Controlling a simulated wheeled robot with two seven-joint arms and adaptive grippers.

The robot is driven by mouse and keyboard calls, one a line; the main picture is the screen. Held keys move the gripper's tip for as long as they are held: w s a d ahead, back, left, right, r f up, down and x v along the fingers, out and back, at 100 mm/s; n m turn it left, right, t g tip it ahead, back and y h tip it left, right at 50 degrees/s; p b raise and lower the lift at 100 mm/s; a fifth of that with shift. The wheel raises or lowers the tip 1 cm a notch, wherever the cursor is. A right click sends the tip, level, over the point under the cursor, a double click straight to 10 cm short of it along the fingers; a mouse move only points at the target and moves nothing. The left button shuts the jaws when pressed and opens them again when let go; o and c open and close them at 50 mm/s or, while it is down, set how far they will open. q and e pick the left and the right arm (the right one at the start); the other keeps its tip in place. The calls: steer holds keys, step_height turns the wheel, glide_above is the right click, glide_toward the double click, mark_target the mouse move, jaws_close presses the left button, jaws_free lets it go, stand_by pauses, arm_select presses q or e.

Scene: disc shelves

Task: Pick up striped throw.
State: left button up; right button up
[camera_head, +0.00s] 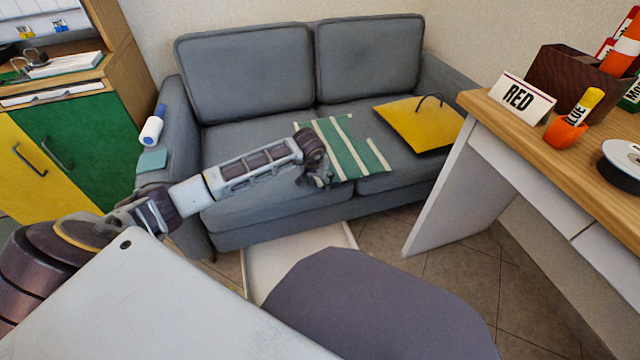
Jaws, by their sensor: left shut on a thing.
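The striped throw (349,148), green with cream stripes, lies on the seat of the grey sofa (245,75), near the middle. My left arm reaches in from the left, and my left gripper (318,178) is at the throw's left edge. It is shut on the throw there; the fingers are small and dark in this view, and they hide part of that edge. Most of the throw still lies flat on the seat cushions. My right gripper is not in view.
A lint roller (152,128) and a teal cloth (152,160) are on the sofa's left arm. A grey seat (375,310) is in front.

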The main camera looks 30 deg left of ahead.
arm_select(q)
steer(key=shift+s+d+f, duration=0.15)
steer(key=shift+d+f, duration=0.05)
steer(key=shift+d, duration=0.1)
steer(key=shift+c, duration=1.4)
steer(key=shift+o, duration=0.7)
steer(key=shift+s+d+f, duration=0.1)
steer(key=shift+d+f, duration=0.1)
steer(key=shift+r, duration=0.1)
steer(key=r+p, duration=0.1)
steer(key=r, duration=0.1)
steer(key=r+p, duration=0.1)
steer(key=shift+w+a+r+p, duration=0.2)
steer(key=shift+r+p, duration=0.1)
steer(key=shift+r, duration=0.1)
jaws_close()
steer(key=shift+r+p, duration=0.45)
steer(key=shift+r, duration=0.3)
step_height(320, 180, up, 7)
steer(key=p, duration=0.4)
steer(key=shift+a, duration=0.15)
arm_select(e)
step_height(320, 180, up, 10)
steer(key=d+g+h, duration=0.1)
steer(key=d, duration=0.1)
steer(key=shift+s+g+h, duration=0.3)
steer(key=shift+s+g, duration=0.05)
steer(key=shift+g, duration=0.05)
